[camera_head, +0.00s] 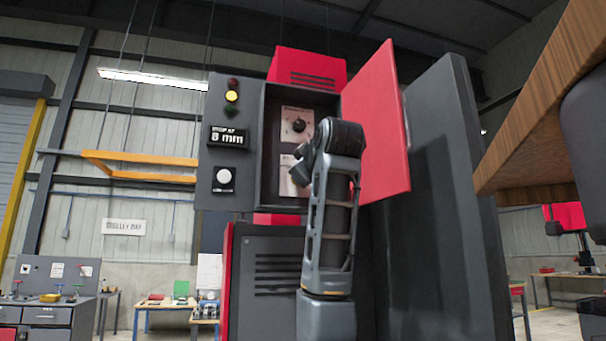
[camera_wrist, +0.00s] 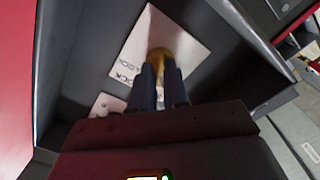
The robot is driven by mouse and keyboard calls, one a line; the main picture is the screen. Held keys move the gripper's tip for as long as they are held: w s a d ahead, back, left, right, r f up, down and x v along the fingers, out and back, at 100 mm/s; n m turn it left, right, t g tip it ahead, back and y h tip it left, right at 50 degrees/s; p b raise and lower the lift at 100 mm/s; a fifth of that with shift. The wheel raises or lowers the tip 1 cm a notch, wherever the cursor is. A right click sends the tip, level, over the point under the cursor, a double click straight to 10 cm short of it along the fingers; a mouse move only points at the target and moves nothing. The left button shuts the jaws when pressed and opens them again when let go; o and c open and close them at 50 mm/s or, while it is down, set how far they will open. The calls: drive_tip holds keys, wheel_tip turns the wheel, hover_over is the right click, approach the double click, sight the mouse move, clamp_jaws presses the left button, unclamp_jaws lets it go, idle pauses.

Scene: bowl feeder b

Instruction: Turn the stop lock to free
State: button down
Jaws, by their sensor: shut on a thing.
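The stop lock is a brass-coloured knob (camera_wrist: 159,56) on a white plate (camera_wrist: 185,35) in the wrist view. Lettering reading "LOCK" shows near the plate's left corner; the rest is hidden or unclear. My gripper (camera_wrist: 160,78) is shut on the knob, with its two dark fingers on either side. The fingers hide most of the knob, so I cannot tell which way it is set. In the head view my arm reaches into the open cabinet (camera_head: 262,150) and hides the knob; part of a lower white plate (camera_head: 287,183) shows beside it.
An upper plate with a black dial (camera_head: 299,125) sits in the same cabinet. The open red door (camera_head: 378,125) stands close to the right of my arm. The left panel carries a lit yellow lamp (camera_head: 232,97), an "8 mm" display (camera_head: 229,138) and a round white button (camera_head: 224,176).

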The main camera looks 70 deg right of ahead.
idle(0.3)
drive_tip(key=c, duration=1.1)
unclamp_jaws()
drive_tip(key=b+v, duration=0.2)
drive_tip(key=v, duration=0.5)
drive_tip(key=shift+s+a, duration=0.25)
drive_tip(key=shift+a, duration=0.05)
drive_tip(key=shift+a, duration=0.15)
